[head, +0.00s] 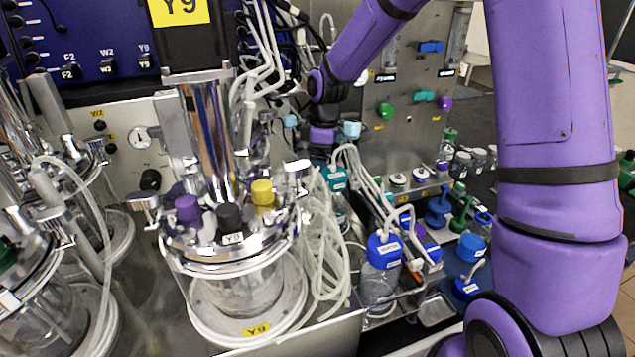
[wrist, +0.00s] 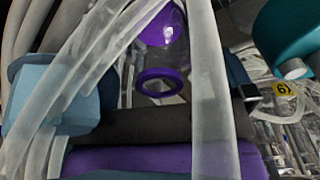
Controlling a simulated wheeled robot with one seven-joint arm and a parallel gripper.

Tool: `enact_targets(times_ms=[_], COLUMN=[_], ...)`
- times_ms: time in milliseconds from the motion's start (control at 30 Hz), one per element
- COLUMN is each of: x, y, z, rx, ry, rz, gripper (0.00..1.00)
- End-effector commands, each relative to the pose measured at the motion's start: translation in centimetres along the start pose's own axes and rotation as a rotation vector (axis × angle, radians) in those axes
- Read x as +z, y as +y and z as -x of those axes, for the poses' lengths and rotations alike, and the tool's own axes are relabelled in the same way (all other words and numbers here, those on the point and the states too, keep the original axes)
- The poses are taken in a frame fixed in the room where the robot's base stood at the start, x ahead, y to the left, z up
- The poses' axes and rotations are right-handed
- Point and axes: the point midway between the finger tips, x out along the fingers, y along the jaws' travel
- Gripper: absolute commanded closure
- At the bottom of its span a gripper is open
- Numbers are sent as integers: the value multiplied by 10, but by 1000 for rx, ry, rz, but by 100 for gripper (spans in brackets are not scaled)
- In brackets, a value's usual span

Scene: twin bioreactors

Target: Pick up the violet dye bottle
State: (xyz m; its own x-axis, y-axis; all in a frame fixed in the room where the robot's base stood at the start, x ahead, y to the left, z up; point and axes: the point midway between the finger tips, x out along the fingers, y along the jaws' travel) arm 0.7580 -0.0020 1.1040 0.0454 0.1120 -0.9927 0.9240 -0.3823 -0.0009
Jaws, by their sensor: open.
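In the wrist view, a clear vessel with a violet ring (wrist: 160,88) and violet higher up shows between pale tubes; it looks like the violet dye bottle, but its full outline is hidden. In the head view I cannot pick the bottle out for certain. My gripper (head: 322,133) is open, in front of the grey panel and behind the glass reactor. Its light-blue finger parts show on either side. In the wrist view, my gripper (wrist: 150,100) has the violet ring between its sides in the picture, apparently farther off. I see nothing gripped.
Translucent tubes (wrist: 207,85) cross close in front of the wrist camera. The glass reactor (head: 240,290) labelled Y9 stands at left centre. A blue-capped bottle (head: 382,270) and several smaller bottles crowd the bench at right. A teal object (wrist: 290,35) is at the wrist view's upper right.

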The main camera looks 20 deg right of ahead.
Motion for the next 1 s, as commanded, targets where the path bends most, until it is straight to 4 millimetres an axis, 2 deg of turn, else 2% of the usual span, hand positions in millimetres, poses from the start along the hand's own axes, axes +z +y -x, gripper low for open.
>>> enact_targets(times_ms=[100, 200, 467, 500, 767, 1000], x=[0, 0, 0, 0, 0, 0], y=[1, 1, 1, 1, 1, 2], z=[-18, -26, -29, -29, -28, -28], rx=[-2, 0, 1, 1, 1, 2], ry=[-1, -1, 0, 0, 0, 0], rz=[1, 0, 0, 0, 0, 0], gripper=[0, 0, 0, 2, 61, 62])
